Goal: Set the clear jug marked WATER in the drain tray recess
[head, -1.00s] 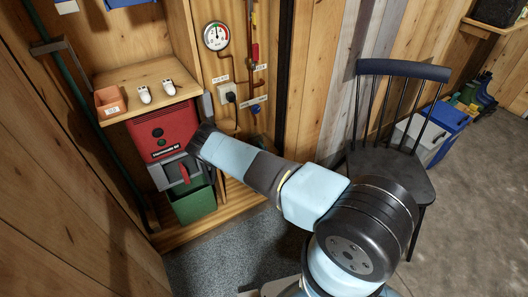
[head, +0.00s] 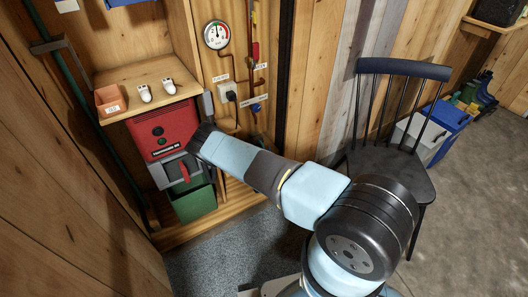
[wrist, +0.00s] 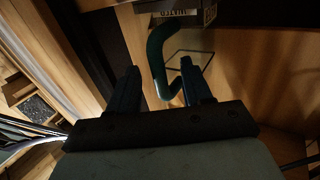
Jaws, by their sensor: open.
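In the wrist view a clear jug (wrist: 188,62) with a curved green handle (wrist: 157,50) is ahead of my gripper (wrist: 158,68). A white label at the top edge appears upside down and seems to read WATER. The two dark blue fingers are apart. The handle shows in the gap between them, nearer the right finger, which overlaps its lower end. I cannot tell whether a finger touches it. In the head view my arm reaches to the right side of the red machine (head: 165,130); fingers and jug are hidden there. I cannot make out the drain tray recess.
A wooden shelf (head: 120,80) above the machine carries an orange box (head: 110,101) and two white items. A green bin (head: 194,204) stands below the machine. A gauge (head: 216,35) and pipes are on the wall behind. A dark chair (head: 390,185) stands right of my arm.

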